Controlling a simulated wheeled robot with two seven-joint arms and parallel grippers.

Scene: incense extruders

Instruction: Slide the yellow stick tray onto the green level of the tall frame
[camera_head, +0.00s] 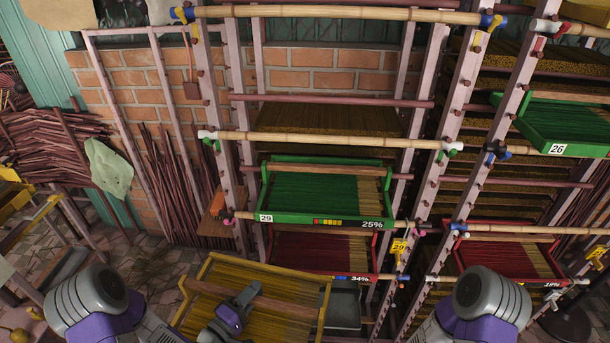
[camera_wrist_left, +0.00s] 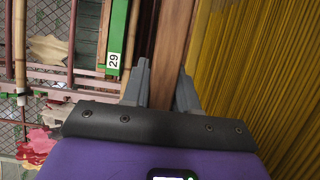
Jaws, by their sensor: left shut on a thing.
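The yellow stick tray (camera_head: 323,300) is at the bottom of the head view, tilted, in front of the tall frame (camera_head: 248,95). My left gripper (camera_head: 245,296) is shut on the tray's wooden crossbar. In the left wrist view its fingers (camera_wrist_left: 160,85) lie on either side of the brown crossbar (camera_wrist_left: 171,45), with yellow sticks (camera_wrist_left: 265,70) to the right. A bamboo pole with green end clips (camera_head: 320,139) crosses the frame at mid-height. A green tray (camera_head: 290,219) marked 29 and 25% sits below that pole. My right gripper is not in view.
A red tray (camera_head: 300,268) marked 34% sits below the green one, close behind the yellow tray. A neighbouring rack at right holds a green tray (camera_head: 540,125) marked 26 and a red tray (camera_head: 495,284). Stick bundles (camera_head: 60,145) and a low table stand at left.

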